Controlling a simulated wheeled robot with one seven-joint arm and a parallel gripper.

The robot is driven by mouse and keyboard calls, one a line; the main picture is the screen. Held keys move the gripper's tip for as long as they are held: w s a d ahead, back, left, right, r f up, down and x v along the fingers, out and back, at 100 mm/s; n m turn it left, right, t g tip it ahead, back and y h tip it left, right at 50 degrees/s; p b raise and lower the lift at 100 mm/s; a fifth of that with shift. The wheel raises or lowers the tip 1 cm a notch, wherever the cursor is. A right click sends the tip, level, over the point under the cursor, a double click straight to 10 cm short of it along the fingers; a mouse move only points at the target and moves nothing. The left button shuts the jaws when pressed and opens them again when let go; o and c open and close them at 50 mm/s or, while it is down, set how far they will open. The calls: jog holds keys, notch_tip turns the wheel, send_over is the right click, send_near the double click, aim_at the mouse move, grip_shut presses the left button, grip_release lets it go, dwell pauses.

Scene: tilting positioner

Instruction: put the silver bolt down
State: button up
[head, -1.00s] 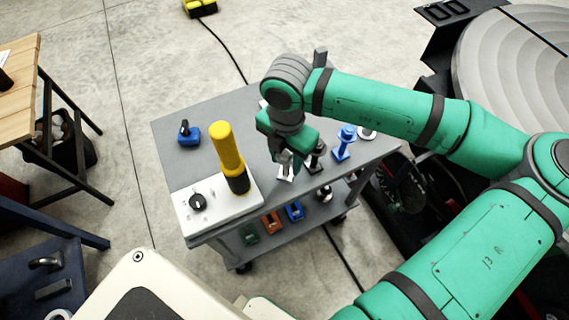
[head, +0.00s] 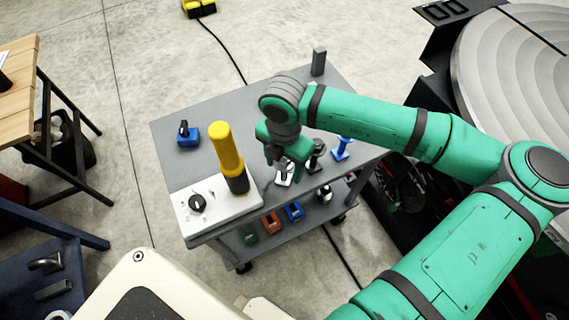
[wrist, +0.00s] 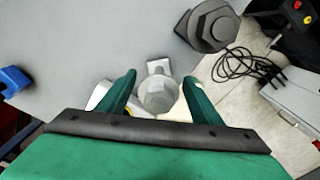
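The silver bolt (wrist: 157,97) stands on the grey cart top, its hex head facing the camera in the wrist view. In the head view it shows only in part as a pale shape (head: 284,180) below my gripper (head: 285,170). In the wrist view my gripper's two green fingers (wrist: 160,88) are spread, one on each side of the bolt, with narrow gaps visible between them and its head. How high the fingertips are above the cart top is hard to tell.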

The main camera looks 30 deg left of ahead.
jog(key=shift+s+a+r, duration=0.1)
jog(key=shift+r, duration=0.15)
notch_tip(320, 180, up, 12)
jog(key=shift+f, duration=0.1)
dwell(0.7)
